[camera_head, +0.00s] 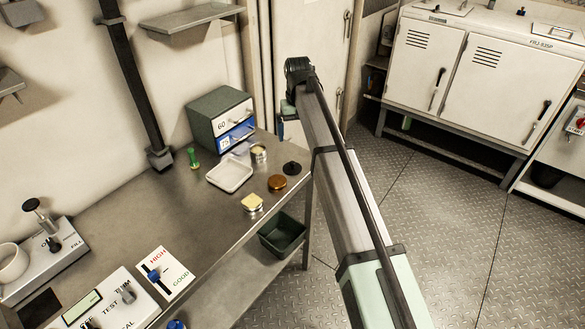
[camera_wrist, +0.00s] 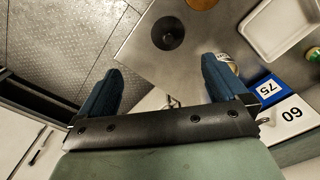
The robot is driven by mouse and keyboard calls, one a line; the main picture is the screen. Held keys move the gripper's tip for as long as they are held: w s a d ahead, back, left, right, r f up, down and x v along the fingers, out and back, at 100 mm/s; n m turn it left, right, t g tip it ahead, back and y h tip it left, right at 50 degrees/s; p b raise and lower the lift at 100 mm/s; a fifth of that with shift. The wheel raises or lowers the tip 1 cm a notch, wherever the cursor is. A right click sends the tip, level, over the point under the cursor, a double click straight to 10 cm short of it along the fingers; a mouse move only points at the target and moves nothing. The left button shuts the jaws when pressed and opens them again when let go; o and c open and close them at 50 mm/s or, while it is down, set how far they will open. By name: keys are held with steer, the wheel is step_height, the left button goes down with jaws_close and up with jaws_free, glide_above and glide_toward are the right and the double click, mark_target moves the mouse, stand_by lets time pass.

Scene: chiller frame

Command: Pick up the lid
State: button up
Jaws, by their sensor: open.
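A dark round lid with a small raised centre (camera_head: 292,168) lies on the metal table near its right corner. In the wrist view the lid (camera_wrist: 168,33) lies ahead of my gripper, centred between the finger directions but beyond the tips. My gripper (camera_wrist: 160,83) is open, its two blue-black fingers spread wide with nothing between them. It appears to be off the table's corner. In the head view my arm hides the fingers.
On the table (camera_head: 185,218) near the lid are a brown round piece (camera_head: 277,183), an open tin (camera_head: 259,153), a yellow-topped tin (camera_head: 252,202) and a white tray (camera_head: 230,174). A drawer box (camera_head: 213,112) stands behind. A dark bin (camera_head: 283,236) sits below.

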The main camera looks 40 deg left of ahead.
mark_target(292, 162)
steer(key=f, duration=0.8)
steer(key=s+a+f, duration=0.1)
steer(key=f, duration=0.4)
steer(key=shift+a, duration=0.1)
steer(key=c, duration=1.1)
steer(key=shift+r, duration=0.1)
step_height(292, 162, up, 8)
steer(key=shift+r, duration=0.25)
steer(key=shift+s+a+r, duration=0.1)
steer(key=shift+a+r, duration=0.05)
steer(key=shift+r, duration=0.15)
steer(key=s+a+r, duration=0.2)
steer(key=a, duration=1.1)
steer(key=shift+s, duration=0.25)
